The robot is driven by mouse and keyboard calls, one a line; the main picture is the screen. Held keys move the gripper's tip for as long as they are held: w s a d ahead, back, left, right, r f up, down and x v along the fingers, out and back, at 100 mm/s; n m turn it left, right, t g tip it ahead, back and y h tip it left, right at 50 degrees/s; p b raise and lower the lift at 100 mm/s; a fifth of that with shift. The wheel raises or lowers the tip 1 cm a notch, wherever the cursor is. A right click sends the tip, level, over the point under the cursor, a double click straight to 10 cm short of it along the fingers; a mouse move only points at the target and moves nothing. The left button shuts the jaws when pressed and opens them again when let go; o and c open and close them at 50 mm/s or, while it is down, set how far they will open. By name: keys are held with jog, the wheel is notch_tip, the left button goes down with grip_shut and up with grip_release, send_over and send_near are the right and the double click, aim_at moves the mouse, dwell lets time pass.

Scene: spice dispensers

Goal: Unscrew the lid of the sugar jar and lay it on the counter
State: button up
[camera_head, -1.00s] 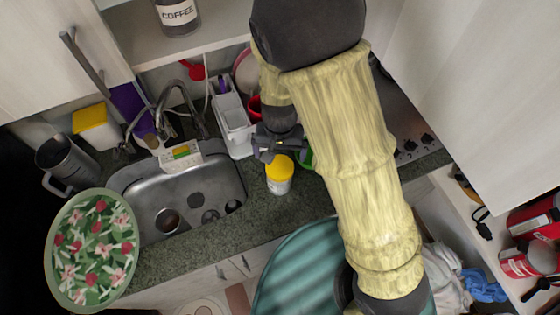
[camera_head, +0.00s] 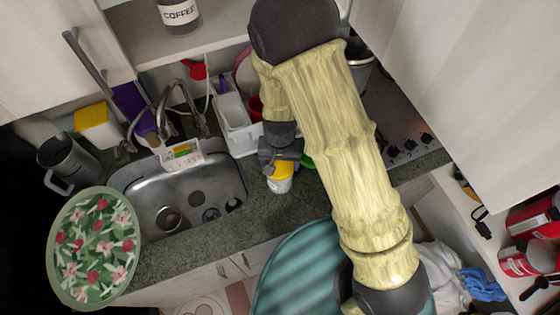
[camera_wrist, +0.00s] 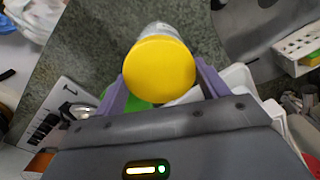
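The jar (camera_head: 279,186) with a round yellow lid (camera_head: 284,170) stands upright on the dark green speckled counter (camera_head: 258,216), right of the sink. Its label is too small to read. My gripper (camera_head: 279,161) is right at the lid and covers part of it in the head view. In the wrist view, the yellow lid (camera_wrist: 158,70) faces the camera between the two purple fingers of my gripper (camera_wrist: 160,74), one on each side. The fingers are spread about as wide as the lid. I cannot make out firm contact. The lid is on the jar.
A white caddy (camera_head: 236,123) and a red cup (camera_head: 256,107) stand behind the jar. A green item (camera_head: 308,161) lies just right of it. The sink (camera_head: 185,195) is to the left; the stove (camera_head: 405,120) is to the right. Counter in front of the jar is clear.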

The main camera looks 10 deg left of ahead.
jog(key=o, duration=0.3)
jog(key=c, duration=0.4)
jog(key=shift+o, duration=0.2)
jog(key=n, duration=0.4)
jog(key=shift+w+b, duration=0.1)
jog(key=shift+b, duration=0.2)
jog(key=n, duration=0.5)
jog(key=shift+a, duration=0.1)
jog(key=n, duration=0.5)
jog(key=shift+r, duration=0.1)
jog(key=n, duration=0.4)
jog(key=shift+s, duration=0.2)
